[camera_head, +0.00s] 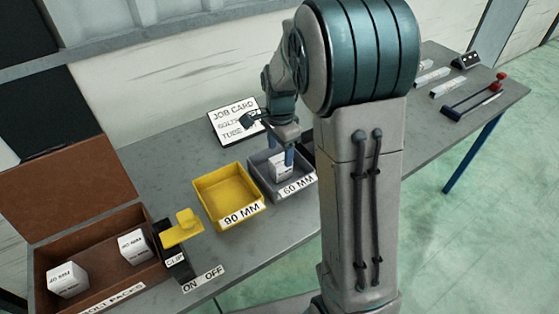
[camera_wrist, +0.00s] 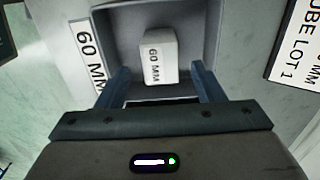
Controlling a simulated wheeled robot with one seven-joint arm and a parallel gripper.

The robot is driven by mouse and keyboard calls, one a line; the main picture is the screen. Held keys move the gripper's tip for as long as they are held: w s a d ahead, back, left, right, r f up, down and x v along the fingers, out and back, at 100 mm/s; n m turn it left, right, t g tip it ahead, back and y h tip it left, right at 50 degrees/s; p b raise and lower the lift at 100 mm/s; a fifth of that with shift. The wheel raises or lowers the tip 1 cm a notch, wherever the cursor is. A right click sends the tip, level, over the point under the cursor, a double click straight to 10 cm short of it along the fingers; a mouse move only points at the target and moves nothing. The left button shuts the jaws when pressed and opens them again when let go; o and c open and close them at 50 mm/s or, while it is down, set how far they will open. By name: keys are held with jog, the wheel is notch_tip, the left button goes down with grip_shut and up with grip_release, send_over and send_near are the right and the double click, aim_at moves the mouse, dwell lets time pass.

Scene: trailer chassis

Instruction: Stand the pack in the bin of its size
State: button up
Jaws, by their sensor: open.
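The white pack (camera_wrist: 157,58) labelled 60 MM is inside the grey bin (camera_wrist: 213,20), whose tag also reads 60 MM. It appears to stand upright on the bin floor. In the head view the pack (camera_head: 277,169) shows partly behind my gripper (camera_head: 288,152). My gripper is open, pointing down into the grey bin (camera_head: 256,177). In the wrist view its two fingers (camera_wrist: 160,75) are spread on either side of the pack, with visible gaps, and it holds nothing. The yellow bin (camera_head: 203,197), tagged 90 MM, is empty, just left of the grey bin.
A brown open box (camera_head: 115,293) at the left holds two white packs labelled 40 MM. Beside it stands a yellow-levered clip device (camera_head: 183,230) with an ON OFF tag. Tools (camera_head: 473,107) lie at the table's far right.

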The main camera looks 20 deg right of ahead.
aim_at(281, 160)
notch_tip(281, 160, up, 6)
jog(key=s+r+n+t, duration=0.3)
jog(key=s+n, duration=1.1)
jog(key=s, duration=0.7)
jog(key=shift+r, duration=0.1)
jog(key=shift+a, duration=0.1)
jog(key=c, duration=0.6)
jog(key=shift+o, duration=0.2)
jog(key=shift+a+n, duration=0.15)
jog(key=shift+n, duration=0.15)
